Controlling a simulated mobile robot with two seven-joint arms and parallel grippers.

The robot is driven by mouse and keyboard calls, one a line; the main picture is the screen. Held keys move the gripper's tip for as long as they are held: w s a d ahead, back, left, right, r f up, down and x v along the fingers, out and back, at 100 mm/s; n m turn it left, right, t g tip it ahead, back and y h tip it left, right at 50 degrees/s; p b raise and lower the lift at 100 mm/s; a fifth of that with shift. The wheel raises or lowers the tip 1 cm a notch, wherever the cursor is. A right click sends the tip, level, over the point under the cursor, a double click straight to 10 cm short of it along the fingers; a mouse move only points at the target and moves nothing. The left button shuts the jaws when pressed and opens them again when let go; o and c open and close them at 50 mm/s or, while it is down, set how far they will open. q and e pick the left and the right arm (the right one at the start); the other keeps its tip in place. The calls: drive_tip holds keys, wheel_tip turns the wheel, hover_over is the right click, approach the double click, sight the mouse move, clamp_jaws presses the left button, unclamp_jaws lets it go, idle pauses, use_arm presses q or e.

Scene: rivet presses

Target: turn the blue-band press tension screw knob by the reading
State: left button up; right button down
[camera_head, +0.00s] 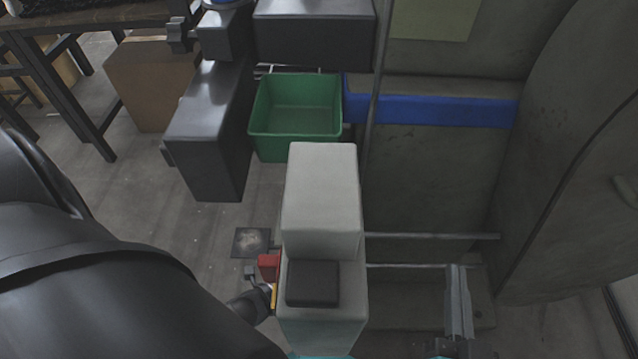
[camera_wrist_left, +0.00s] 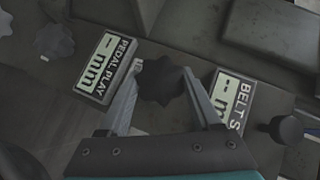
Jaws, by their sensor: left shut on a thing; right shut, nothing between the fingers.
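In the left wrist view my left gripper (camera_wrist_left: 163,100) has its two fingers on either side of a dark lobed knob (camera_wrist_left: 160,84) and is shut on it. The knob sits on a grey panel between a display labelled PEDAL PLAY (camera_wrist_left: 106,68) and a display labelled BELT S… (camera_wrist_left: 230,103), whose label is cut off by the finger and frame. Both displays show a dash and mm. In the head view a blue band (camera_head: 440,111) runs across a large grey machine body. My right gripper (camera_head: 458,300) is shut and empty in front of it.
Another lobed knob (camera_wrist_left: 55,41) and a round black knob (camera_wrist_left: 287,129) sit on the panel. A green bin (camera_head: 297,150) stands left of the blue band. A cardboard box (camera_head: 150,80) is beside a dark table at the back left. Some floor is clear.

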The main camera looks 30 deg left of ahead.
use_arm(q)
drive_tip(key=shift+m, duration=0.3)
use_arm(e)
drive_tip(key=shift+s+a, duration=0.1)
idle(0.3)
use_arm(q)
drive_tip(key=o, duration=1.4)
drive_tip(key=shift+t, duration=0.3)
drive_tip(key=shift+c, duration=0.2)
drive_tip(key=shift+s, duration=0.15)
drive_tip(key=p+v, duration=0.4)
drive_tip(key=v, duration=1.1)
use_arm(e)
drive_tip(key=d+f+g+h, duration=0.3)
drive_tip(key=d+g, duration=0.3)
drive_tip(key=g, duration=0.1)
drive_tip(key=shift+s+f+n+h, duration=0.2)
drive_tip(key=shift+n+h, duration=0.1)
drive_tip(key=shift+n, duration=0.1)
drive_tip(key=shift+d, duration=0.1)
